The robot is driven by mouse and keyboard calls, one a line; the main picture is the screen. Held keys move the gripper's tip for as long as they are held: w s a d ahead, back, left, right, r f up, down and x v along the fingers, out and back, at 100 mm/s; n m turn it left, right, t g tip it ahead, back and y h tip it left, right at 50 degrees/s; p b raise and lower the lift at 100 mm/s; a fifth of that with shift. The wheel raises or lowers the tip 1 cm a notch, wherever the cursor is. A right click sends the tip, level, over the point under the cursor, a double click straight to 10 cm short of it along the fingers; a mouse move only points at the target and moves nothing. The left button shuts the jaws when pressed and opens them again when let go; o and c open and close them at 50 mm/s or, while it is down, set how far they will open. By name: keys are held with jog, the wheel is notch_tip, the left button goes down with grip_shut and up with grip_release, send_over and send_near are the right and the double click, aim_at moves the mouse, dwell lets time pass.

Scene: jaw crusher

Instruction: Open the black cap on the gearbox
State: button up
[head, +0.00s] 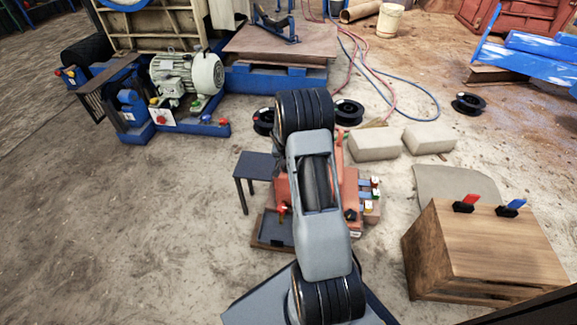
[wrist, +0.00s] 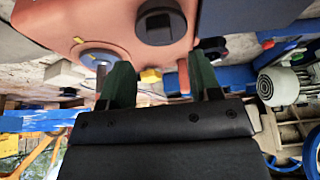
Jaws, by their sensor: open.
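The orange gearbox (wrist: 110,20) fills the upper left of the wrist view. Its round black cap (wrist: 162,22) faces the camera, with a small raised bar across it. My gripper (wrist: 158,66) is open, its two dark green fingers spread apart and empty. The cap lies just past the fingertips, above the gap between them in the picture; I cannot tell how far off in depth. In the head view my arm covers much of the orange gearbox (head: 349,187) and hides my gripper. A dark round knob shows on its right side, but I cannot tell whether it is the cap.
A wooden box (head: 480,250) with a red and a blue switch stands at the right. A small dark table (head: 255,165) is left of the gearbox. Pale blocks (head: 375,145) lie behind it. A grey motor (head: 185,75) stands at back left. The left floor is clear.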

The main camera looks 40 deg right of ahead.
jog(key=shift+b+x, duration=0.85)
jog(key=shift+x, duration=2.3)
jog(key=shift+c, duration=0.4)
grip_shut()
